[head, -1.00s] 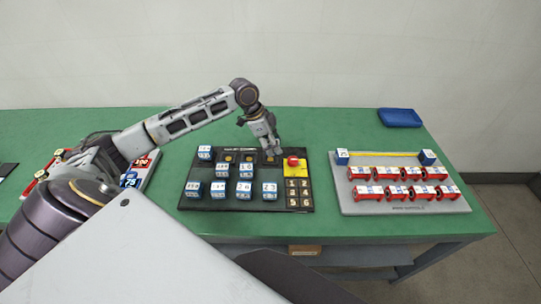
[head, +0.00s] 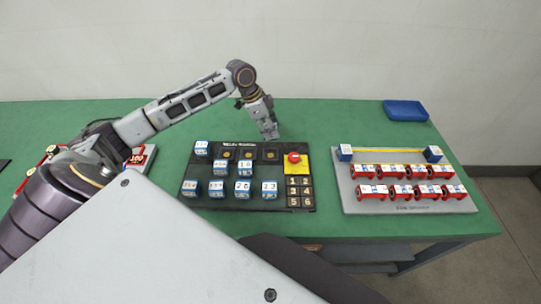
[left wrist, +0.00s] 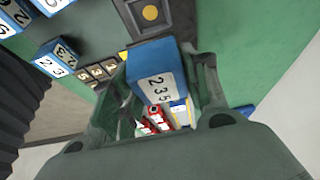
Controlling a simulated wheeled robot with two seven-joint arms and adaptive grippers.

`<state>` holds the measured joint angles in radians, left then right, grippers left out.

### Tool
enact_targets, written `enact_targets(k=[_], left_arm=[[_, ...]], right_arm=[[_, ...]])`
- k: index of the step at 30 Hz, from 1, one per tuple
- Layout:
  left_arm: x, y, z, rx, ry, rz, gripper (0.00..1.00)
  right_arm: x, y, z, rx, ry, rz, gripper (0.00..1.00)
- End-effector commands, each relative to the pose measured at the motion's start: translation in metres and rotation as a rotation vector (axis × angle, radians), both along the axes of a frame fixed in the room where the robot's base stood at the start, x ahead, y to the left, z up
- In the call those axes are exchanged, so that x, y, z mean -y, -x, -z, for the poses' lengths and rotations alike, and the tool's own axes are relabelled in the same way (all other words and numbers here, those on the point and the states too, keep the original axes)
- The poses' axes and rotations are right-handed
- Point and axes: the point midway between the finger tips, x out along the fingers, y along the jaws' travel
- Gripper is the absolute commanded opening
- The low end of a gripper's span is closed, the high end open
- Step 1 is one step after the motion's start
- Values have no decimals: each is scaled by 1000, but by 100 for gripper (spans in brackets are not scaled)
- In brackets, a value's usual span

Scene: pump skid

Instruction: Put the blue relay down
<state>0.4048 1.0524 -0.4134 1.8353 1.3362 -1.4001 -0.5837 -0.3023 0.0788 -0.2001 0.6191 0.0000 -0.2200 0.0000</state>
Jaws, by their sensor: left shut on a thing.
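My left gripper (head: 269,135) is at the back edge of the black relay board (head: 275,188), behind its right-hand empty socket (head: 269,154). In the left wrist view my left gripper (left wrist: 175,85) is shut on a blue relay (left wrist: 153,62) with a white number label, held between its fingers. In that view an empty socket with a yellow dot (left wrist: 150,13) shows just beyond the relay. The held relay cannot be made out in the head view. My right gripper is not in view.
Several blue relays (head: 242,188) stand on the board. A red button (head: 294,158) on a yellow plate and a number pad (head: 299,192) are at its right. A grey rack (head: 405,208) with red parts stands further right, a blue tray (head: 405,110) behind it.

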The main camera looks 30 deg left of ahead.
Motion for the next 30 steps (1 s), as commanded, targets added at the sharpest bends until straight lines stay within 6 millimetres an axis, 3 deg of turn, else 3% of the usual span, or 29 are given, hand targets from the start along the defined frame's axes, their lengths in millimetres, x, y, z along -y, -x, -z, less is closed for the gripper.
enact_targets(k=[8,19,30], left_arm=[[0,0,7,-2,0,-1,17],[0,0,46,0,0,0,17],[0,0,50,1,-1,1,17]], right_arm=[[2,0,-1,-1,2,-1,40],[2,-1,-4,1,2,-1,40],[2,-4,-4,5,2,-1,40]])
